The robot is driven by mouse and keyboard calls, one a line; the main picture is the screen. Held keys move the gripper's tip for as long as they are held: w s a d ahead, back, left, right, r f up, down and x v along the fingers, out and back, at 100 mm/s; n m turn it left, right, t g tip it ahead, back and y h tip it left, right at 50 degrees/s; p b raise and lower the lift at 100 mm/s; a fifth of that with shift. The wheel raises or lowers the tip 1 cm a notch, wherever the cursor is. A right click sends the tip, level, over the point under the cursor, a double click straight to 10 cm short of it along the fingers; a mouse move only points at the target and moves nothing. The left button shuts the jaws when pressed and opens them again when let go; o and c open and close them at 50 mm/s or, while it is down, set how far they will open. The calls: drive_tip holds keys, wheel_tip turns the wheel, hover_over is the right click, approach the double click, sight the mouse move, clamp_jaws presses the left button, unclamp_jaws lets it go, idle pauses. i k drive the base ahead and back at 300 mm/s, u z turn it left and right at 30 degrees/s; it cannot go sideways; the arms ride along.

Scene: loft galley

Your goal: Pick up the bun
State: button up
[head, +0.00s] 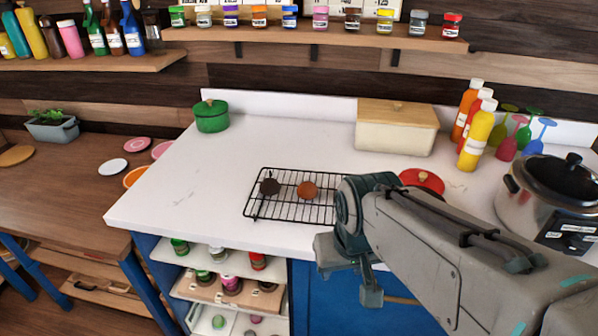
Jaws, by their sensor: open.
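A round orange-brown bun (307,190) sits on a black wire rack (287,211) on the white counter. A dark brown round item (269,187) sits to its left on the same rack; I cannot tell whether it is also a bun. My gripper (349,286) is open, with nothing seen between its fingers. It is at the counter's front edge, in front of the blue cabinet, below and to the right of the bun in the picture and apart from it. My arm hides the right end of the rack.
A red-lidded pot (421,181) is partly behind my arm. A cream bread box (396,127), sauce bottles (479,135) and a steel cooker (550,195) stand right. A green pot (211,116) stands back left. The counter left of the rack is clear.

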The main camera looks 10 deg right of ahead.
sight(308, 189)
drive_tip(key=k, duration=0.5)
drive_tip(key=u, duration=1.2)
drive_tip(key=i, duration=1.05)
drive_tip(key=z, duration=2.95)
